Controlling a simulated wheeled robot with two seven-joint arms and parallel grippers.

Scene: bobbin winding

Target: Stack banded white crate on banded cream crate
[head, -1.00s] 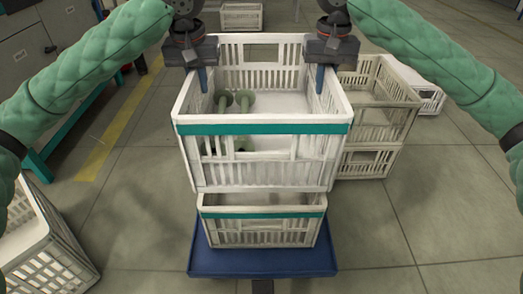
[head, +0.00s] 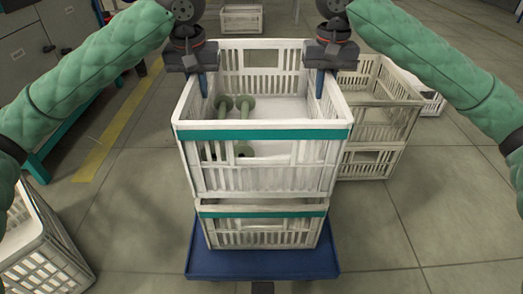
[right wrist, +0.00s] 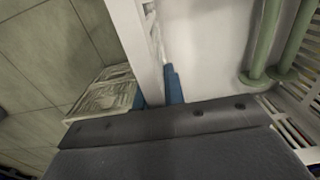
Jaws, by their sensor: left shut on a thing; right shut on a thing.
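The banded white crate (head: 262,166) has a teal band and holds green bobbins (head: 234,118). It is directly above the banded cream crate (head: 262,230), whose own teal band shows just below it. The two look touching or nearly so; I cannot tell if any gap is left. The cream crate stands on a blue platform (head: 262,264). My left gripper (head: 203,84) is shut on the white crate's left wall. My right gripper (head: 320,84) is shut on its right wall; in the right wrist view its blue fingers (right wrist: 173,84) straddle the rim.
Two stacked beige crates (head: 378,115) stand on the floor just behind right, with another white crate beyond. A white crate (head: 38,240) is at the lower left. A crate (head: 241,18) lies far back. Floor at the right front is free.

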